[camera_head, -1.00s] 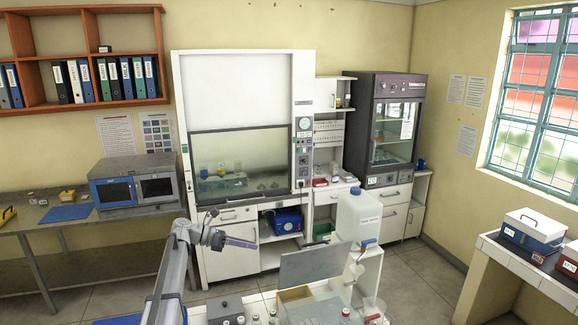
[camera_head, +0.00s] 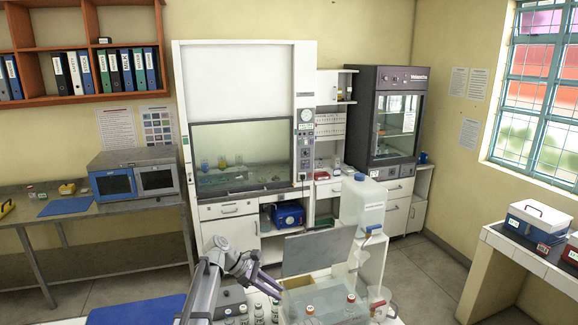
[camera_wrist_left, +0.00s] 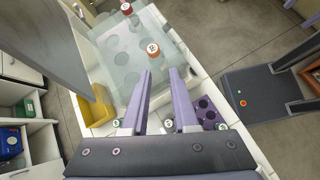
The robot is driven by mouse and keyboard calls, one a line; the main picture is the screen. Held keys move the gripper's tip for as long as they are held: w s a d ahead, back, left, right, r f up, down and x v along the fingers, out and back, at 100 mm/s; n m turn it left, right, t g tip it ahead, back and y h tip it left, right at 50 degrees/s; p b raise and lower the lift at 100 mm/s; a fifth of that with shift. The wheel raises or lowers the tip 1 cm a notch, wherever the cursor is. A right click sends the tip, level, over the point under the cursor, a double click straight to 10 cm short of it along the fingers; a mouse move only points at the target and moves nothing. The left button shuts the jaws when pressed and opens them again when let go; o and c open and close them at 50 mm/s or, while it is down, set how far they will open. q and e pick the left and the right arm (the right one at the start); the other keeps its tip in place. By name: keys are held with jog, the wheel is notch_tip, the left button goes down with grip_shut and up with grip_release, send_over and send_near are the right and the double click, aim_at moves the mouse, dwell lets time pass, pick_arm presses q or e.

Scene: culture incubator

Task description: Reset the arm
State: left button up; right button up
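My left arm comes in from the lower left of the head view. My left gripper (camera_head: 270,284) has purple fingers and hangs over the near bench, beside small bottles. In the left wrist view, the two fingers of the left gripper (camera_wrist_left: 161,74) are parted with nothing between them, so it is open and empty. My right gripper is in neither view.
A grey upright panel (camera_head: 318,251) stands behind the tray, close to the gripper. A large white jug (camera_head: 363,210) stands at the back right. Small bottles (camera_head: 258,313) stand near the gripper. A yellow box (camera_wrist_left: 97,105) and a purple rack (camera_wrist_left: 205,110) flank the fingers.

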pick_arm(q)
jog(key=s+a+f+m+y+b, duration=0.1)
jog(key=s+f+m+y+b, duration=0.4)
jog(key=s+f+m, duration=0.5)
jog(key=s+f+m+y+b, duration=0.5)
jog(key=s+f+m+b, duration=0.3)
jog(key=s, duration=1)
notch_tip(320, 180, down, 4)
jog(key=shift+s+a+f+m+y+b, duration=0.2)
jog(key=shift+a+m+y+b, duration=0.2)
jog(key=shift+m, duration=0.5)
jog(key=shift+d, duration=0.1)
